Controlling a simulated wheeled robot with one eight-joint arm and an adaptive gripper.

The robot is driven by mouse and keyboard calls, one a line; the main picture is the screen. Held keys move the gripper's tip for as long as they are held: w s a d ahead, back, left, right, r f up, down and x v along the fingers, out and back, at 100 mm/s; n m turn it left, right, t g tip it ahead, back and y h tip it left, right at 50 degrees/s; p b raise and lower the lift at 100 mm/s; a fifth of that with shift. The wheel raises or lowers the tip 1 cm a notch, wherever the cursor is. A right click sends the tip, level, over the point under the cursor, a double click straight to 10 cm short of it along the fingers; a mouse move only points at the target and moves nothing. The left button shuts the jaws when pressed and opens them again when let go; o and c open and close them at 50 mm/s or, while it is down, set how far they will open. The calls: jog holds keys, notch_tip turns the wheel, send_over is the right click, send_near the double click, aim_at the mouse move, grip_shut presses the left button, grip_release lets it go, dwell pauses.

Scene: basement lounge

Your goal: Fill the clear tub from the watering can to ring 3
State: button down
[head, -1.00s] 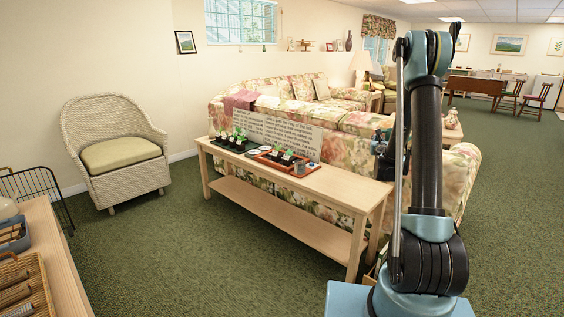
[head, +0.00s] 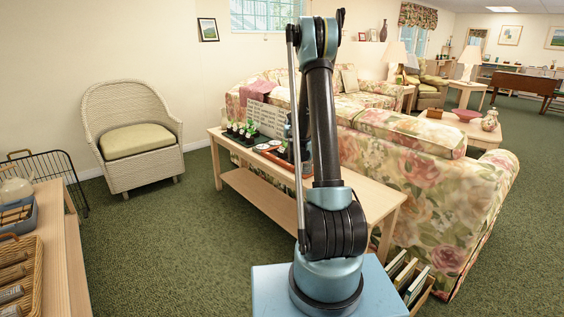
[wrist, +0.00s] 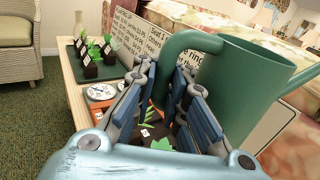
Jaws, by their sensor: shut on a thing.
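The green watering can (wrist: 245,85) fills the right of the wrist view, with its curved handle at the left of its body and its spout running off the right edge. My gripper (wrist: 168,78) is shut on the can's handle, one finger on each side. The can looks held above the table, roughly upright. In the head view my arm hides the gripper and most of the can. I cannot make out the clear tub or its rings in either view.
A light wood console table (head: 360,190) stands behind the floral sofa (head: 430,180). It bears a dark tray of potted seedlings (wrist: 88,58), a white round dial (wrist: 101,91) and a printed sign (wrist: 140,40). A crate of books (head: 410,275) sits on the floor near my base.

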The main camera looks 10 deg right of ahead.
jog(key=shift+w+a, duration=0.5)
jog(key=s+a+f+m+g+h, duration=0.1)
jog(key=a+f+m+h, duration=0.3)
jog(key=a+f, duration=1.4)
jog(key=s+a+h, duration=0.1)
jog(key=a+h, duration=0.1)
jog(key=a, duration=0.1)
jog(key=shift+a, duration=0.15)
